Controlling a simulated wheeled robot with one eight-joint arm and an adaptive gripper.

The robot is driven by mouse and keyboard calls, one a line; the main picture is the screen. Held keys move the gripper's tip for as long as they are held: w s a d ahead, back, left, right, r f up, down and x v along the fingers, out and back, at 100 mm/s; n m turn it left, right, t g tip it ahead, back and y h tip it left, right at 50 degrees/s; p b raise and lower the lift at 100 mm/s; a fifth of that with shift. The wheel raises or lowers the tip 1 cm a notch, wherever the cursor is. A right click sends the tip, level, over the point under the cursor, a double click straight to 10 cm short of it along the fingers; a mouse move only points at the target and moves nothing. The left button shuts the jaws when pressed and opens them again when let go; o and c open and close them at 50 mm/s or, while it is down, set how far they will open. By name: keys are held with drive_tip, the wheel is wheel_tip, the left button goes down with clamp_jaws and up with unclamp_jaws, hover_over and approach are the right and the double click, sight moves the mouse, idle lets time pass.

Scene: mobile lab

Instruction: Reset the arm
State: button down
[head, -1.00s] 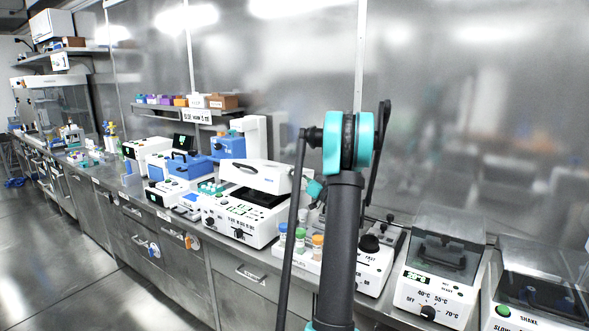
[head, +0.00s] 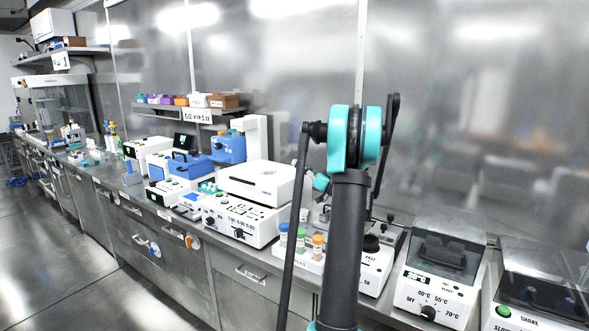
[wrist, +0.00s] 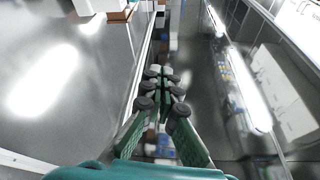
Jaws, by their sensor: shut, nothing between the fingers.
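My arm (head: 346,230) rises in the right half of the head view, dark grey with teal joints. My gripper (wrist: 163,78) shows in the wrist view, its green and dark fingers together and nothing between them. It appears raised, apart from anything else. In the head view the gripper cannot be made out. A white bench device (head: 245,215) stands left of the arm, with its white lid (head: 257,182) down.
The steel bench carries a row of devices along the wall. A heater with a dark cover (head: 437,270) and a shaker (head: 540,290) stand to the right. Coloured-cap bottles (head: 300,240) sit by the arm. The floor (head: 60,240) at left is clear.

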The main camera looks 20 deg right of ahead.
drive_tip(key=v, duration=0.8)
drive_tip(key=s+a+f+g+h, duration=0.1)
drive_tip(key=s+a+f+g, duration=0.25)
drive_tip(key=a, duration=0.45)
drive_tip(key=s+a+f+g, duration=0.2)
drive_tip(key=a+f+g, duration=0.15)
drive_tip(key=a, duration=0.55)
drive_tip(key=s+a+f+g+h, duration=0.1)
drive_tip(key=s+a+f+g, duration=0.25)
drive_tip(key=a, duration=0.45)
drive_tip(key=s+a+f+m+g+h, duration=0.1)
drive_tip(key=s+a+f+h, duration=0.1)
drive_tip(key=s+f, duration=0.35)
drive_tip(key=s+a+f+m+g+h, duration=0.1)
drive_tip(key=s+a+f+g+h, duration=0.15)
drive_tip(key=s, duration=0.55)
drive_tip(key=s+d+f+h, duration=0.2)
drive_tip(key=s, duration=0.3)
drive_tip(key=s+d+f+m+h, duration=0.1)
drive_tip(key=s+d+f+h, duration=0.1)
drive_tip(key=s, duration=0.3)
drive_tip(key=shift+d+f+h, duration=0.3)
drive_tip(key=shift+f+h, duration=0.05)
drive_tip(key=shift+f, duration=0.5)
